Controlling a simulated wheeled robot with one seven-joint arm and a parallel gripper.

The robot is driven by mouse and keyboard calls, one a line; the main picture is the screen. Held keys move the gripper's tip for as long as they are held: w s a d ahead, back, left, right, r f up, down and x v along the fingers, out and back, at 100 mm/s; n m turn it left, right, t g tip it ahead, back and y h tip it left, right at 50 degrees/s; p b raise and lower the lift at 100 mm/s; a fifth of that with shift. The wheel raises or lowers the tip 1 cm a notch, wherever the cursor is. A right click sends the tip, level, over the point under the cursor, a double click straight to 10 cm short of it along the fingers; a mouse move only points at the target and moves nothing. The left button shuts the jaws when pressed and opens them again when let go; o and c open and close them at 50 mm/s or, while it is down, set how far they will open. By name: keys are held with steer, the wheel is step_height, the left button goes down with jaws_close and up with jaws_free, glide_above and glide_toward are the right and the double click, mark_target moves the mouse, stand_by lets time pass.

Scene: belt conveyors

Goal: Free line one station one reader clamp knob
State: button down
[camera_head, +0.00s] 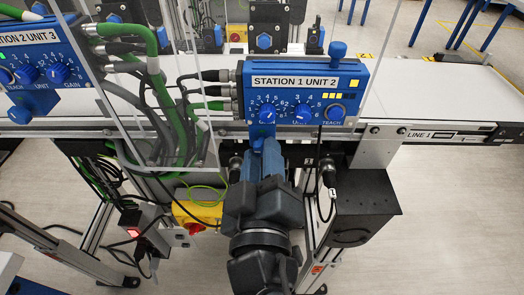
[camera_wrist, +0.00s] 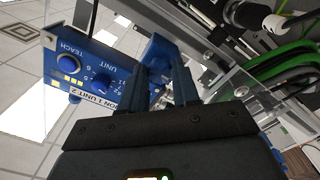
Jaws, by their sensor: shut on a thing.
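The blue reader unit (camera_head: 300,92), labelled STATION 1 UNIT 2, is mounted at the front edge of the line 1 conveyor; it also shows, turned over, in the wrist view (camera_wrist: 90,70). A blue clamp knob (camera_head: 262,131) hangs below its lower left side, and it shows between the fingers in the wrist view (camera_wrist: 158,52). My gripper (camera_head: 265,148) reaches up from below and is shut on this knob. The fingers partly hide the knob, so its turn angle cannot be told. Another blue knob (camera_head: 338,50) stands on top of the unit's right side.
Clear guard panels and green and black cables (camera_head: 165,110) are close on the left. Another reader (camera_head: 40,65), labelled STATION 2 UNIT 3, is at far left. A yellow box with a red knob (camera_head: 195,222) and a black box (camera_head: 365,205) flank my arm. The white belt (camera_head: 430,85) is clear at right.

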steer(key=shift+n+p, duration=0.5)
steer(key=shift+n, duration=0.6)
steer(key=c, duration=0.8)
jaws_free()
steer(key=s+b, duration=0.2)
steer(key=s, duration=0.5)
steer(key=shift+s+a, duration=0.15)
steer(key=shift+s, duration=0.25)
